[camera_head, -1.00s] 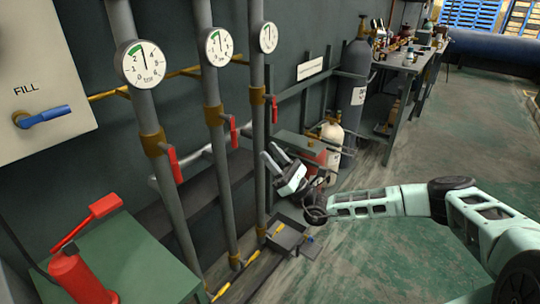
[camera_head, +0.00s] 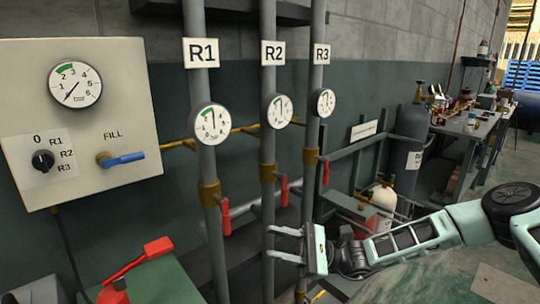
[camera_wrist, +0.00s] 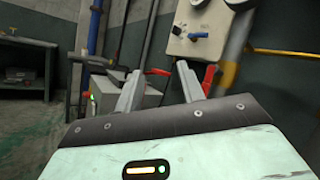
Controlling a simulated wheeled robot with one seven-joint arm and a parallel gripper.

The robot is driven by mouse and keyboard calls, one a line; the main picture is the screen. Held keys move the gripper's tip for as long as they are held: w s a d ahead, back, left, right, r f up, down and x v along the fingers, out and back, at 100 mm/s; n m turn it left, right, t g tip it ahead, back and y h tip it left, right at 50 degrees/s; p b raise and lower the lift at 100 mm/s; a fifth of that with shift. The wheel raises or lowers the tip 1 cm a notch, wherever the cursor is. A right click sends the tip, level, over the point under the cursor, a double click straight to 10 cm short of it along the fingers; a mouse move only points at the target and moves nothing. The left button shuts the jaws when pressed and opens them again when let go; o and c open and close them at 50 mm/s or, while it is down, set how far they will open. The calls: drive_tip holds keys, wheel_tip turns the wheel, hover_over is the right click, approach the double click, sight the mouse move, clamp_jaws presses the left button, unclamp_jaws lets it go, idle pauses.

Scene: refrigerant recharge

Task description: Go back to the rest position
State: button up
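My gripper (camera_head: 287,244) is at the lower middle of the head view, in front of the lower part of the R2 and R3 pipes. Its two fingers point left and are apart, with nothing between them. In the wrist view the fingers (camera_wrist: 158,88) are also spread and empty. My arm comes in from the right edge of the head view.
Pipes R1 (camera_head: 207,155), R2 (camera_head: 268,150) and R3 (camera_head: 317,60) carry gauges and red valve handles. A panel (camera_head: 125,75) with gauge, selector knob and blue FILL lever (camera_head: 125,160) is at left. Gas cylinders (camera_head: 408,150) and a workbench (camera_head: 465,127) stand at right.

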drive_tip(key=s+a+n+g+h+p, duration=0.15)
drive_tip(key=s+n+g+h, duration=0.45)
drive_tip(key=s+n+h, duration=1)
drive_tip(key=s+d+r+n+t+h, duration=0.1)
drive_tip(key=s+d+r+t+h, duration=0.2)
drive_tip(key=d, duration=0.3)
drive_tip(key=s+d+r+n+t+h+p, duration=0.1)
drive_tip(key=s+d+r+t+h, duration=0.2)
drive_tip(key=s+d+t, duration=0.3)
drive_tip(key=shift+s+d+r+t, duration=0.2)
drive_tip(key=shift+d+r+t, duration=0.1)
drive_tip(key=shift+r, duration=0.55)
drive_tip(key=shift+a, duration=0.1)
idle(1.0)
